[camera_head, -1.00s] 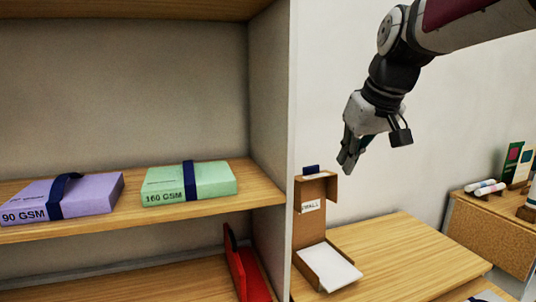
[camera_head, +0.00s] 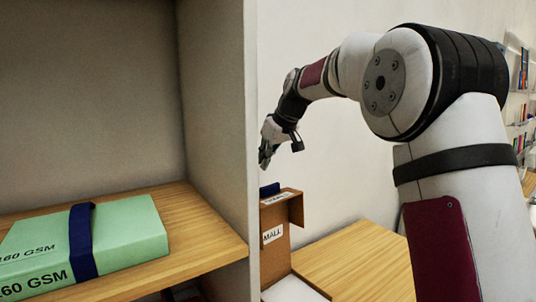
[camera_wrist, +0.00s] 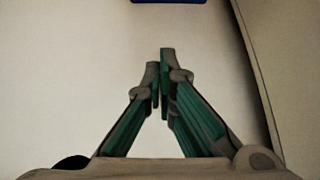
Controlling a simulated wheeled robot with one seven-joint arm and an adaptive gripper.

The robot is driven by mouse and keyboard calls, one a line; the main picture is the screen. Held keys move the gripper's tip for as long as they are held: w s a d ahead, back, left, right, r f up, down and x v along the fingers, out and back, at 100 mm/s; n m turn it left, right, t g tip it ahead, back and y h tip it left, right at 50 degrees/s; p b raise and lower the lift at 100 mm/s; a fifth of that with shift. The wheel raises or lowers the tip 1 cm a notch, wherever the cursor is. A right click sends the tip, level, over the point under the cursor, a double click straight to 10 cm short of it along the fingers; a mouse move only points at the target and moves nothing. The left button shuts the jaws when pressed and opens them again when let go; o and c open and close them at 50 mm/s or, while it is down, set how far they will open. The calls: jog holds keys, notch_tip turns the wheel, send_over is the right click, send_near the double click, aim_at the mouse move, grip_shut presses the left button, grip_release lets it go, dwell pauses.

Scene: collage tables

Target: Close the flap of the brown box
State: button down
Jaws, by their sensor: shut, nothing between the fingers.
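The brown box (camera_head: 276,222) stands open on a wooden table beside the shelf unit. Its flap is upright with a white label ending in "MALL" and a dark blue tab (camera_head: 269,190) at the top. White contents (camera_head: 292,290) show in its base, cut off by the lower picture edge. My gripper (camera_head: 265,160) is shut and empty, pointing down above the raised flap, with no visible contact. In the wrist view the fingertips (camera_wrist: 160,58) meet against a pale surface. A blue strip (camera_wrist: 168,2), perhaps the tab, shows at the top edge.
The shelf unit's side panel (camera_head: 252,150) stands close left of the box and gripper. A green 160 GSM pack (camera_head: 130,240) with a blue band lies on the shelf (camera_head: 215,240). The wooden table (camera_head: 350,260) is bare right of the box.

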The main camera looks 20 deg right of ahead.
jog(key=shift+s+d+f+p, duration=0.1)
jog(key=shift+s+f+p, duration=0.15)
jog(key=shift+f+p, duration=0.7)
jog(key=shift+s+d+f+p, duration=0.15)
jog(key=shift+f+p, duration=0.3)
jog(key=shift+f, duration=0.9)
jog(key=shift+a, duration=0.1)
